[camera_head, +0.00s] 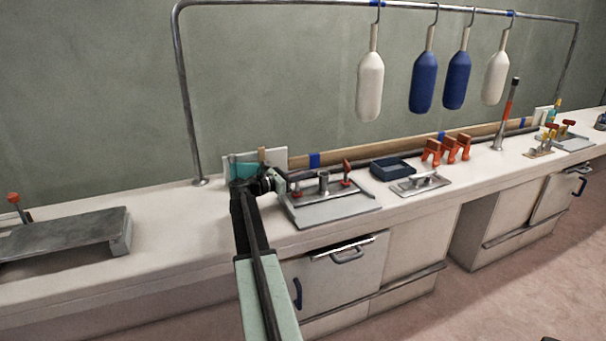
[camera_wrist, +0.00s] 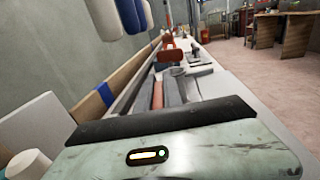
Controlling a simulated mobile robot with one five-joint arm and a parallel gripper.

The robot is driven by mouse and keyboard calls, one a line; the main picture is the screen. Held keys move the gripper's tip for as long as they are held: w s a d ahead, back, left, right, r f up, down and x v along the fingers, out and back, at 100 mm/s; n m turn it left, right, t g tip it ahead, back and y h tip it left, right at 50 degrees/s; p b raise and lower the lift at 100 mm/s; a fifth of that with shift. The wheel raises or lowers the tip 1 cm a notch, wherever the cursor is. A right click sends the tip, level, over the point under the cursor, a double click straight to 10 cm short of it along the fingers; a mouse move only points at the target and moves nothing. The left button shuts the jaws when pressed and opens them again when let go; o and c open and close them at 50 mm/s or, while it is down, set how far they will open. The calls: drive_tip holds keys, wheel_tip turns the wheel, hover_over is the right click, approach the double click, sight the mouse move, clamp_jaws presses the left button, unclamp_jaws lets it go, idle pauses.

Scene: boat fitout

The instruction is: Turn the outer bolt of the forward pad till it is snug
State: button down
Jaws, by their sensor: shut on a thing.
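A grey metal plate (camera_head: 335,210) lies on the white bench, with a short upright post (camera_head: 323,182) near its middle and a red-topped fitting (camera_head: 346,172) at its right. I take this plate for the forward pad, but cannot be sure. My gripper (camera_head: 282,186) is at the plate's left end, low over it, shut on what seems to be a bolt there. The jaws hide most of that bolt, so I cannot see how it sits. In the wrist view, my gripper's pale green housing and dark front edge fill the bottom and hide the jaws.
A dark blue tray (camera_head: 392,168), a small plate with a cleat (camera_head: 421,185) and orange clamps (camera_head: 447,150) stand to the right. White and blue fenders (camera_head: 424,83) hang from a rail. A grey raised slab (camera_head: 65,236) is at the left.

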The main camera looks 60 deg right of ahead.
drive_tip(key=shift+s+a+r+m+g+y, duration=0.1)
drive_tip(key=shift+m+g+y, duration=0.7)
drive_tip(key=shift+g, duration=0.2)
drive_tip(key=shift+s+a+r+m+g+y, duration=0.1)
drive_tip(key=shift+m+g+y, duration=0.65)
drive_tip(key=shift+g, duration=0.25)
drive_tip(key=c, duration=1.5)
unclamp_jaws()
drive_tip(key=shift+s+a+f, duration=0.1)
drive_tip(key=v, duration=0.7)
drive_tip(key=shift+w+a, duration=0.25)
drive_tip(key=shift+w, duration=0.1)
